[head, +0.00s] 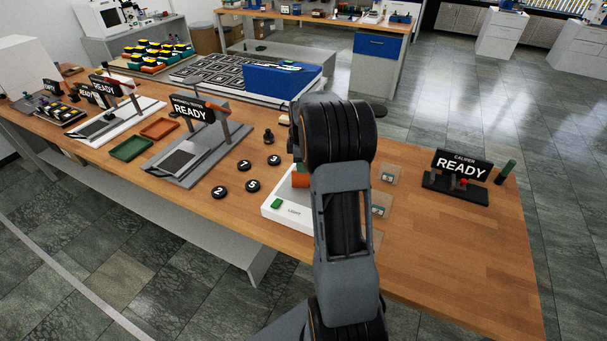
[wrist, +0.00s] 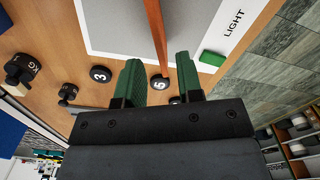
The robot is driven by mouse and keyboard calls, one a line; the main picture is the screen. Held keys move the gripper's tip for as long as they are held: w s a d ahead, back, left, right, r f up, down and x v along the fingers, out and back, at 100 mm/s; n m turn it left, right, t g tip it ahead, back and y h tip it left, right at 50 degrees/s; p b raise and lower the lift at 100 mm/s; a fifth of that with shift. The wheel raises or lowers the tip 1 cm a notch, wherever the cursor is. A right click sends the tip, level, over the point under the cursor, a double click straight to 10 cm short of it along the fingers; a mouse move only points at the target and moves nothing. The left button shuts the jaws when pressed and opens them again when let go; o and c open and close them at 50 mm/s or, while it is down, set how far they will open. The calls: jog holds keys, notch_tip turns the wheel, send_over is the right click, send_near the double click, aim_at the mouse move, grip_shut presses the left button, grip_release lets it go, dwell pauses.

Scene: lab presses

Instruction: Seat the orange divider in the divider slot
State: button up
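The orange divider (wrist: 154,28) shows in the wrist view as a thin upright strip, seen edge-on, in front of the grey inside of a white box. In the head view a bit of it (head: 300,180) shows beside my arm, above the white box (head: 271,217). My gripper (wrist: 158,72) is open. Its two green fingers stand apart, with the near end of the divider in line with the gap and no finger visibly touching it. The divider slot and the divider's lower edge are hidden, so I cannot tell whether it is seated. My arm covers much of the box in the head view.
The box carries a "LIGHT" label (wrist: 233,22) and a green block (wrist: 212,58). Black numbered discs (head: 219,192) lie to the left. A grey "READY" station (head: 188,155) stands further left, a caliper station (head: 455,183) at right. The table's front right is clear.

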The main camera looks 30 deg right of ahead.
notch_tip(320, 180, up, 5)
jog(key=s+a+r+m+t, duration=0.1)
jog(key=s+a+r+m, duration=0.2)
jog(key=s+a, duration=0.3)
jog(key=s+a+r+m+t, duration=0.2)
jog(key=s+a+r+m, duration=0.1)
jog(key=a, duration=0.7)
jog(key=s+r, duration=0.1)
jog(key=s, duration=0.1)
jog(key=shift+s+a+r+m, duration=0.35)
jog(key=shift+s+a+m, duration=0.05)
jog(key=shift+o, duration=0.4)
jog(key=s+a+f+m+t, duration=0.1)
jog(key=s+a+m, duration=0.2)
jog(key=s, duration=0.3)
jog(key=shift+s+a+f, duration=0.35)
jog(key=shift+a, duration=0.3)
jog(key=shift+s+f+m+t, duration=0.15)
jog(key=shift+s+m+t, duration=0.15)
jog(key=shift+s+m, duration=0.1)
jog(key=shift+w+a, duration=0.1)
jog(key=shift+a, duration=0.05)
